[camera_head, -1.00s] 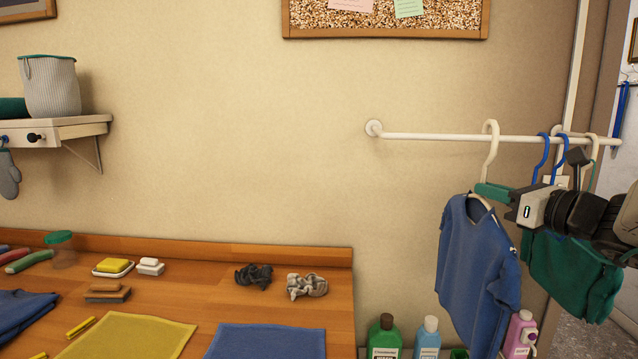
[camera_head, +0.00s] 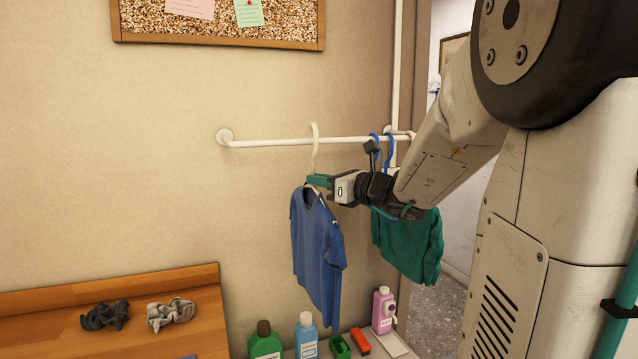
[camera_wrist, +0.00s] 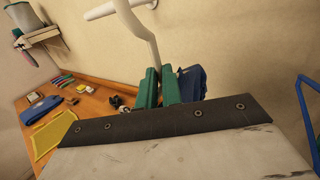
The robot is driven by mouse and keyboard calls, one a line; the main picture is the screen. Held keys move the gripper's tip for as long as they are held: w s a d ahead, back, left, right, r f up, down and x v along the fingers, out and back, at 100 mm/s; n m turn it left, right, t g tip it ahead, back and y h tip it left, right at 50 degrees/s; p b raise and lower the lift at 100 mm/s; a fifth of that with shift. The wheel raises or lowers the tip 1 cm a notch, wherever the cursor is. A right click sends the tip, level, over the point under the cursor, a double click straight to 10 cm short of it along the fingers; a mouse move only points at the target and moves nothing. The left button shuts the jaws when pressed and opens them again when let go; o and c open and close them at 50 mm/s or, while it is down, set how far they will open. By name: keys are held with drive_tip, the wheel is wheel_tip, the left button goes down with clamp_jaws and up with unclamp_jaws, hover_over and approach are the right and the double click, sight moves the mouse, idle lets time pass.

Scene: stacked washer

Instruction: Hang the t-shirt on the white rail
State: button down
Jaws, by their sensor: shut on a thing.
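The blue t-shirt (camera_head: 317,245) hangs on a white hanger (camera_head: 314,150) below the white rail (camera_head: 265,143). My gripper (camera_head: 316,182) is shut on the hanger at the base of its hook, just above the collar. The hook's top rises above the rail line; I cannot tell if it rests on the rail or is in front of it. In the wrist view the green fingers (camera_wrist: 166,86) close around the white hanger neck (camera_wrist: 140,35), with part of the blue shirt (camera_wrist: 190,82) behind them. The rail (camera_wrist: 101,11) is at the top.
A green garment (camera_head: 408,243) hangs to the right, near blue hanger hooks (camera_head: 389,150). Several bottles, including a green one (camera_head: 265,342) and a pink one (camera_head: 383,308), stand below the shirt. A wooden worktop (camera_head: 205,335) is at lower left. The rail's left part is clear.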

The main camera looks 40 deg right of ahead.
drive_tip(key=shift+w+d, duration=0.3)
drive_tip(key=shift+w, duration=0.75)
drive_tip(key=shift+w+d, duration=0.25)
drive_tip(key=shift+w, duration=0.75)
drive_tip(key=shift+f, duration=1)
